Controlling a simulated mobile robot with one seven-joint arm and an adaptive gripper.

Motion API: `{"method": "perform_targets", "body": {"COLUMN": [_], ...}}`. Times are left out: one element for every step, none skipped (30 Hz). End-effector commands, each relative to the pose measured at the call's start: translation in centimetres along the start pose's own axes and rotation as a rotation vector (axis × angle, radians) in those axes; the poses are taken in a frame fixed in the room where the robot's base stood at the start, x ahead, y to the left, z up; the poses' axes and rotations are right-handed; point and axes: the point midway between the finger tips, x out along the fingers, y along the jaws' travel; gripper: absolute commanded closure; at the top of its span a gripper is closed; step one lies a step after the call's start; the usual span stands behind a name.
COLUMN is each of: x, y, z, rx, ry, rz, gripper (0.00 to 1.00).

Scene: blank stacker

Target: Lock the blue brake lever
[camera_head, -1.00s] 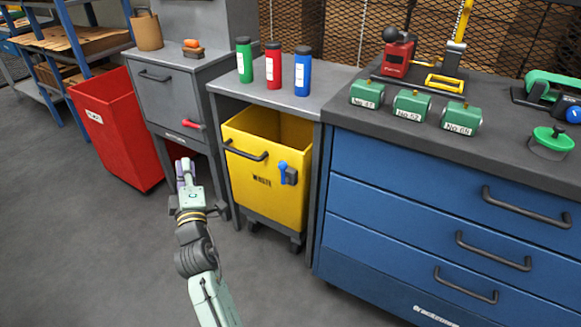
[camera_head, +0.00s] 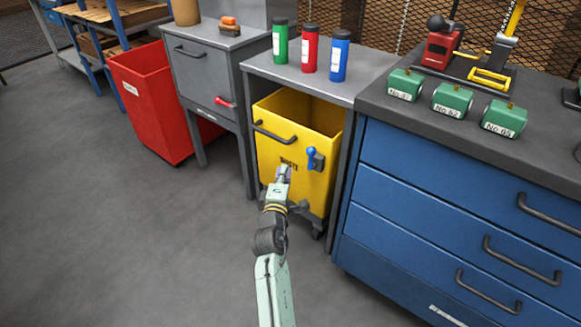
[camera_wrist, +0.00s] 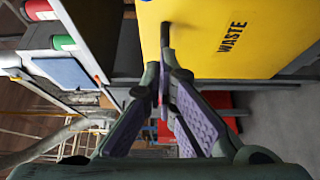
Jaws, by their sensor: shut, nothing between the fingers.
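The blue brake lever (camera_head: 311,156) sits on a dark bracket on the front of the yellow waste cart (camera_head: 318,182), right of the cart's label. It points upward. My gripper (camera_head: 285,169) is in front of the cart's label, left of and slightly below the lever in the picture. In the wrist view my gripper's purple-padded fingers (camera_wrist: 166,85) come together with nothing between them. The yellow cart front (camera_wrist: 270,25) with the WASTE label fills the upper right there. The lever is not visible in the wrist view.
The cart's black handle (camera_head: 275,132) juts out at its upper left. The cart stands under a grey table (camera_head: 362,82) carrying green, red and blue bottles. Blue drawers (camera_head: 440,195) with protruding handles stand to the right. The floor in front is open.

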Motion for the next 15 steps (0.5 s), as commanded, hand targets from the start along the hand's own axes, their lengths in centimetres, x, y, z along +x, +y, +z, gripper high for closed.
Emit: {"method": "perform_targets", "body": {"x": [0.9, 1.5, 2.3, 3.0, 3.6, 4.5, 5.2, 5.8, 6.7, 7.3, 8.0, 8.7, 8.9, 8.4, 8.1], "y": [0.2, 0.3, 0.3, 0.3, 0.3, 0.3, 0.3, 0.3, 0.3, 0.2, 0.3, 0.2, 0.3, 0.4, 0.4], "z": [0.1, 0.1, 0.1, 0.1, 0.1, 0.1, 0.0, 0.0, 0.0, 0.0, 0.0, 0.0, 0.3, 1.1, 1.7], "rx": [0.000, 0.000, 0.000, 0.000, 0.000, 0.000, 0.001, 0.001, 0.001, 0.000, 0.000, 0.000, 0.001, 0.001, 0.002], "ry": [-0.001, -0.001, -0.001, -0.001, -0.001, -0.001, -0.001, 0.000, 0.000, 0.000, 0.000, 0.000, -0.002, -0.003, -0.004], "rz": [0.002, 0.003, 0.003, 0.002, 0.002, 0.002, 0.002, 0.002, 0.003, 0.002, 0.002, 0.002, 0.000, -0.003, -0.003], "gripper": [1.00, 1.00, 1.00, 1.00, 1.00, 1.00, 1.00, 1.00, 1.00, 1.00, 1.00, 1.00, 1.00, 1.00, 1.00]}}
